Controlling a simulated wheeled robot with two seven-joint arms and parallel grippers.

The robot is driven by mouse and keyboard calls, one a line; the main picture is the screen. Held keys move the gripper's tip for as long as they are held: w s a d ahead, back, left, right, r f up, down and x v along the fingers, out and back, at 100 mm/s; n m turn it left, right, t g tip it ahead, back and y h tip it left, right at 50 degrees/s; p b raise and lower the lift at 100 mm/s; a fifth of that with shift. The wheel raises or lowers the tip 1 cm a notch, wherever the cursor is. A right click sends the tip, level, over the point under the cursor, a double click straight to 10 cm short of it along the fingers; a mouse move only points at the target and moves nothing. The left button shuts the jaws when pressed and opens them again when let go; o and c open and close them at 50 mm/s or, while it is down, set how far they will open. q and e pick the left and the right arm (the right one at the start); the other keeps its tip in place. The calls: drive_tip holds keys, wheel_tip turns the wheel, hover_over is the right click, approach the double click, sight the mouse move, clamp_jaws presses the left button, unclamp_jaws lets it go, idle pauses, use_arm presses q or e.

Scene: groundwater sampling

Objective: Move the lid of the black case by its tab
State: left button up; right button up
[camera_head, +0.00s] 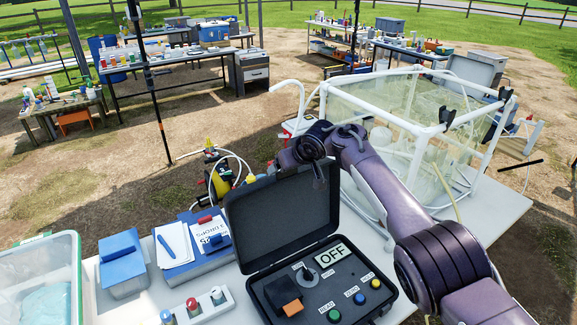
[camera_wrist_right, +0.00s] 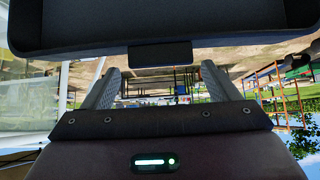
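The black case (camera_head: 335,283) stands on the white table with its lid (camera_head: 275,222) raised. Its panel shows an OFF display, a dial, coloured buttons and an orange-topped block. My right arm reaches over from the right, and the right gripper (camera_head: 318,172) is at the lid's upper edge. In the right wrist view the lid (camera_wrist_right: 160,22) fills the top, with its dark tab (camera_wrist_right: 160,55) lying between the open fingertips of the right gripper (camera_wrist_right: 160,67). Gaps show on both sides of the tab; neither finger visibly touches it. My left gripper is not in view.
A clear tank with a white pipe frame (camera_head: 440,130) stands behind my right arm. A blue box with papers (camera_head: 205,243), a small blue-lidded box (camera_head: 120,255) and a clear bin (camera_head: 40,245) are left of the case. A yellow-black device (camera_head: 220,178) is behind the lid.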

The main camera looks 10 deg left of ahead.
drive_tip(key=shift+o, duration=0.2)
drive_tip(key=shift+f, duration=0.15)
drive_tip(key=b+v, duration=0.1)
drive_tip(key=v, duration=0.7)
idle(0.4)
